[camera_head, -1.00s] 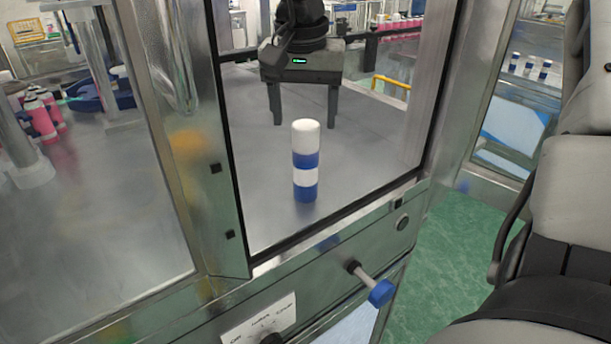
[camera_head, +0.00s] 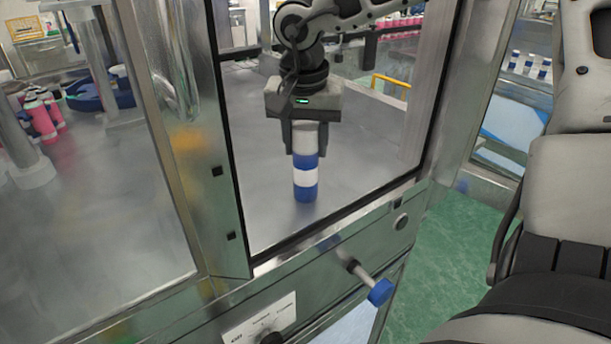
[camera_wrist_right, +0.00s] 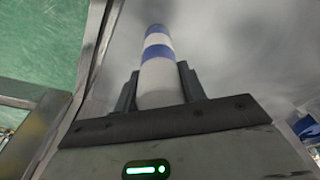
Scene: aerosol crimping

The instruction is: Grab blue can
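The blue can (camera_head: 306,178), banded blue and white with a white top, stands upright on the metal table behind the window frame. My right gripper (camera_head: 306,140) comes down over it from above, with its fingers on both sides of the can's upper part. In the right wrist view the can (camera_wrist_right: 158,62) sits between the two fingers (camera_wrist_right: 158,88), which lie close against its sides. The gripper looks shut on the can. My left gripper is not in view.
The metal table (camera_head: 250,210) is bare around the can. A frame post (camera_head: 205,160) stands at the left and a ledge with a blue-tipped lever (camera_head: 380,292) runs in front. Pink cans (camera_head: 40,115) stand at far left, and several blue-white cans (camera_head: 530,65) stand at upper right.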

